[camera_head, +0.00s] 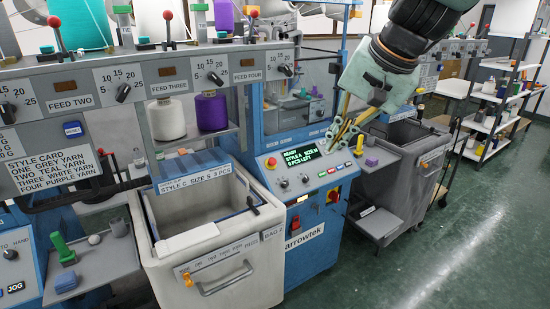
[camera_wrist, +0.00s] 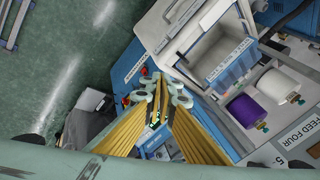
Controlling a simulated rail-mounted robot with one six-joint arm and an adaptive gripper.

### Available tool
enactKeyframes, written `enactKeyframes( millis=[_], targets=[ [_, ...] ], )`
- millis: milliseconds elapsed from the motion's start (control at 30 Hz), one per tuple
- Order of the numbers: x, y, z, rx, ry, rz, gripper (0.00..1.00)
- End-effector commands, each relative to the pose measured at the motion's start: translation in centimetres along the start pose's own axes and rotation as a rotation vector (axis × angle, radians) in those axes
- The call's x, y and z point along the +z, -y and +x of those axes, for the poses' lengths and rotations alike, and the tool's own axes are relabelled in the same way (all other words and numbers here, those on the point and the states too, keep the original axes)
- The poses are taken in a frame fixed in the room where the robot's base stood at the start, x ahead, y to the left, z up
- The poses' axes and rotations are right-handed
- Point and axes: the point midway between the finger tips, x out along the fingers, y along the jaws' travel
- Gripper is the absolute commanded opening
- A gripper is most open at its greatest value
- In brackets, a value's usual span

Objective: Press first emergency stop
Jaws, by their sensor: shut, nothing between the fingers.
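A round red button (camera_head: 271,162), which looks like an emergency stop, sits at the left end of the sloped control panel on the blue machine (camera_head: 300,177). My gripper (camera_head: 338,136) is shut and empty, pointing down over the right part of the panel, to the right of the red button. In the wrist view my gripper (camera_wrist: 160,98) covers much of the panel. Small red parts (camera_wrist: 126,101) show left of the fingers there; I cannot tell which control they are.
The green-lit display (camera_head: 306,154) and several coloured buttons lie on the panel close to the fingers. A white bin (camera_head: 215,262) stands to the left, a grey bin (camera_head: 410,160) to the right. The floor at right is clear.

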Motion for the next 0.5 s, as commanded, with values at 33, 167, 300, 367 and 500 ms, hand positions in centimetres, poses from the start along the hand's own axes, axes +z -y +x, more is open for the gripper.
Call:
enactKeyframes(
  millis=[33, 167, 300, 367, 500],
  targets=[
    [-0.9, 0.6, 0.7, -0.005, 0.001, 0.012, 0.0],
    [-3.0, 2.0, 2.4, -0.022, 0.001, 0.048, 0.0],
    [-5.3, 3.5, 4.4, -0.04, -0.002, 0.085, 0.0],
    [-6.3, 4.2, 5.3, -0.048, -0.002, 0.102, 0.0],
    [-8.4, 5.5, 7.5, -0.063, -0.004, 0.142, 0.0]
  ],
)
